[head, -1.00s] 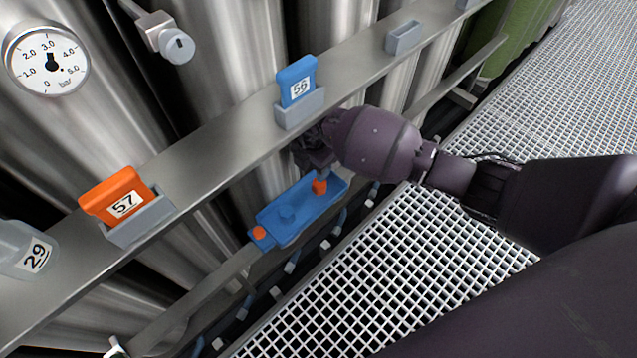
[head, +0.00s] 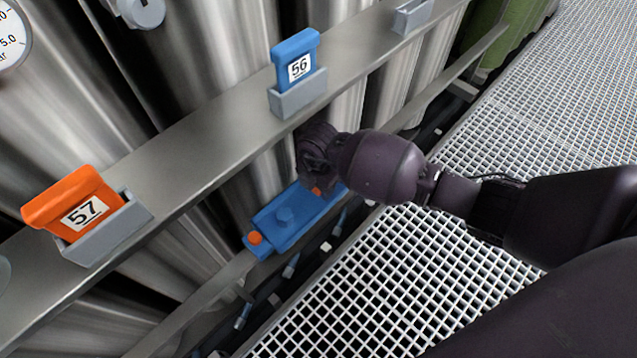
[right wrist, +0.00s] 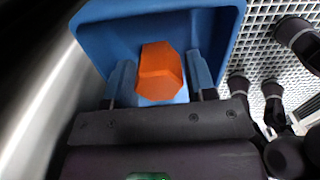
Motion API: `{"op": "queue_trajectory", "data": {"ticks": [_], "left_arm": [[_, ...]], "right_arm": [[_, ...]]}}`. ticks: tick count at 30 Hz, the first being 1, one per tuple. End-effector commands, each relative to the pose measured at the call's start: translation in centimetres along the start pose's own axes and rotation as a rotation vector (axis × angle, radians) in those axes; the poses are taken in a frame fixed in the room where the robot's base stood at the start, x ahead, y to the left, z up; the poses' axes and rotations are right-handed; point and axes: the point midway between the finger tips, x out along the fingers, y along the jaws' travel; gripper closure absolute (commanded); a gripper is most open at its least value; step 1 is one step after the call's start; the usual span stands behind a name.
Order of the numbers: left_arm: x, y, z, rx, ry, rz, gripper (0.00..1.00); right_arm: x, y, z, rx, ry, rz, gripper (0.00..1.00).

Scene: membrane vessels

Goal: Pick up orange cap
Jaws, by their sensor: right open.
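The orange cap (right wrist: 160,72) stands in the blue tray (right wrist: 100,28) and lies between the two fingers of my right gripper (right wrist: 160,84) in the right wrist view. A gap shows on both sides of the cap, so the gripper is open around it. In the head view my right gripper (head: 318,180) is over the right end of the blue tray (head: 270,232). It hides most of the orange cap (head: 317,191), with only a small orange patch showing. My left gripper is not in view.
A smaller orange piece (head: 255,238) sits at the tray's left end. Above runs a metal rail (head: 190,165) with a blue tag 56 (head: 295,60) and an orange tag 57 (head: 75,200) in grey holders. White grating (head: 400,260) lies to the right.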

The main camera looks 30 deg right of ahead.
Motion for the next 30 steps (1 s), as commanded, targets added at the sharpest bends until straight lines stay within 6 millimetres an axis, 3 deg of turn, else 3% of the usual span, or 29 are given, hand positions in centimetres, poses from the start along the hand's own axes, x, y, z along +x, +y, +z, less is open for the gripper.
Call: {"op": "queue_trajectory", "data": {"ticks": [4, 12, 20, 30], "left_arm": [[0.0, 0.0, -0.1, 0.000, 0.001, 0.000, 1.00], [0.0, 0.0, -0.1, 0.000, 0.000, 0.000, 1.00], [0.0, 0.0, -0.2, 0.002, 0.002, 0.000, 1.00], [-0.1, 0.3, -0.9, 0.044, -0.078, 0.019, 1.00]], "right_arm": [[-0.2, 0.1, 0.0, 0.000, -0.001, 0.002, 0.52], [-0.1, 0.1, 0.0, 0.000, 0.000, 0.002, 0.90], [-0.5, 0.1, 0.0, 0.000, -0.001, 0.003, 0.91], [-6.6, 0.5, 0.2, 0.000, -0.007, 0.016, 0.91]]}}
